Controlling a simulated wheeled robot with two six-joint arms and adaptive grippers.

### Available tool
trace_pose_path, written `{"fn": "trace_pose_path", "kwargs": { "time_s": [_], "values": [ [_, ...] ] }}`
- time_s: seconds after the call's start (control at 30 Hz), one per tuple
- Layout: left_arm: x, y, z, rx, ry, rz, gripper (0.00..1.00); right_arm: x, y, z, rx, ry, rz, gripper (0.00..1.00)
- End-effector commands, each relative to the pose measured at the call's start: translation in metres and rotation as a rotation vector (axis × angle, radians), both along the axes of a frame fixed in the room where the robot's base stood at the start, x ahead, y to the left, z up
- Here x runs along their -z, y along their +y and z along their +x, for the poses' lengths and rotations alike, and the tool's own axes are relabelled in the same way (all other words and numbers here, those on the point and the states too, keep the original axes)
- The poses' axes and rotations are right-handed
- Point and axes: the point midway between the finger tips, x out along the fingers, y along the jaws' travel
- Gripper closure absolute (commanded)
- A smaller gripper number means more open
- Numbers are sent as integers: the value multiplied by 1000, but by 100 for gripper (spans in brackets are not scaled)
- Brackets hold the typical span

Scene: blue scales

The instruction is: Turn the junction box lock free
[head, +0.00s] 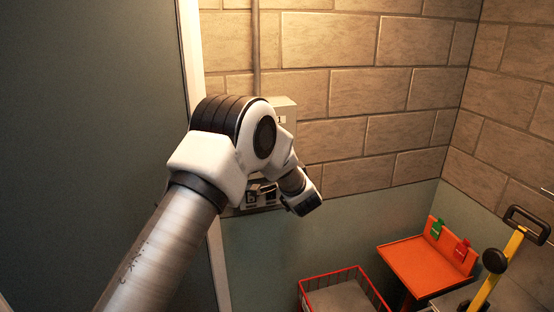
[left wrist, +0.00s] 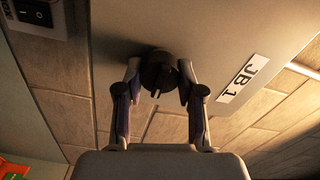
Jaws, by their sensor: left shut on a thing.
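The junction box (left wrist: 215,45) is a pale box with a "JB 1" label in the left wrist view. Its lock (left wrist: 158,72) is a dark round knob with a raised bar across it. My left gripper (left wrist: 158,88) has one finger on each side of the knob and is shut on it. In the head view the box (head: 287,106) shows only in part on the brick wall, behind my left arm. The arm hides the lock there. My right gripper is not in view.
A switch unit (left wrist: 35,14) with a black rocker sits near the box. A conduit (head: 256,50) runs up the wall. A red wire basket (head: 303,296), an orange table (head: 410,262) with green and red tags, and a yellow-framed cart (head: 490,280) stand low at right.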

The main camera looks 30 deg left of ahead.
Motion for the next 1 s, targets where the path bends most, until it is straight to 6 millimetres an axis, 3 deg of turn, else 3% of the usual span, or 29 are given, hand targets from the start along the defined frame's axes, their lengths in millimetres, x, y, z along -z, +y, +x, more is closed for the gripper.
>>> {"fn": "trace_pose_path", "kwargs": {
  "time_s": [0.07,0.1,0.13,0.17,0.57,1.0],
  "values": [
    [1,0,0,0,2,1,97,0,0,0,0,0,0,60],
    [1,0,0,0,1,0,52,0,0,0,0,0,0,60],
    [1,0,0,0,2,-1,41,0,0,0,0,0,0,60],
    [1,0,0,0,1,0,37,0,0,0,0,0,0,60],
    [0,-8,-5,2,1,0,37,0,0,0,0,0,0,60],
    [0,-83,-69,3,2,3,37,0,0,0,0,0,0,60]
  ]
}}
